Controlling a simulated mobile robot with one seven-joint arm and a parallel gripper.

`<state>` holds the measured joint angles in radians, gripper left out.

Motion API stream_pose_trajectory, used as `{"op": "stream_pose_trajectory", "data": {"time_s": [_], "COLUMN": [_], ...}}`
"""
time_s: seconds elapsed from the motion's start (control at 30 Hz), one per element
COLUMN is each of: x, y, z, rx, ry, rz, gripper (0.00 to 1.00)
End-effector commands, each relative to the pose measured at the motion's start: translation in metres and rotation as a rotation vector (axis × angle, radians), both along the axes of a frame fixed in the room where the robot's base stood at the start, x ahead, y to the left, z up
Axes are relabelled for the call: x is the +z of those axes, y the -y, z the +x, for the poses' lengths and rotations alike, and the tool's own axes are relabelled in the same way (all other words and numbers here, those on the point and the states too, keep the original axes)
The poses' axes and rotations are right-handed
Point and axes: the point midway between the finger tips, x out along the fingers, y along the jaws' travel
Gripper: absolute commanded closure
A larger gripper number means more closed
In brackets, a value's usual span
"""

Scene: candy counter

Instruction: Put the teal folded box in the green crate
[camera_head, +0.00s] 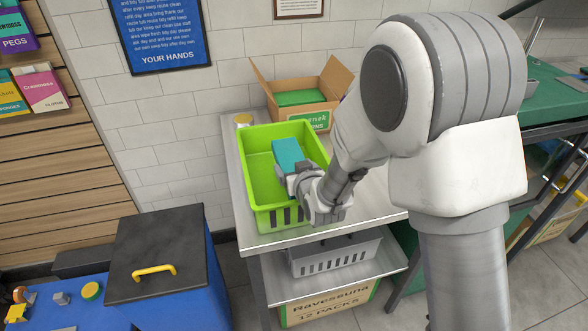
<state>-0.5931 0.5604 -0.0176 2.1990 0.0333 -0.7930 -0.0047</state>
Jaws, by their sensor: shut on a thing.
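The teal folded box (287,154) is held by my gripper (290,176), which is shut on its near end. The box is over the inside of the green crate (252,212), tilted in the picture. I cannot tell whether it touches the crate floor. The crate stands on a metal table, and its left part looks empty. My gripper and wrist cover the crate's right front part.
A grey basket (336,256) sits on the shelf below. A blue bin with a black lid (157,250) is at lower left. The metal tabletop (371,205) is clear at right.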

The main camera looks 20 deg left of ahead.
Motion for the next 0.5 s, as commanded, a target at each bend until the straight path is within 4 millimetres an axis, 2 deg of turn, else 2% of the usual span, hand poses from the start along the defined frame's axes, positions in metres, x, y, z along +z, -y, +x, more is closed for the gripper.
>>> {"op": "stream_pose_trajectory", "data": {"time_s": [0.5], "x": [-0.0081], "y": [-0.0002], "z": [0.0001], "rx": [0.001], "ry": [0.002], "rz": [0.001], "gripper": [0.71]}}
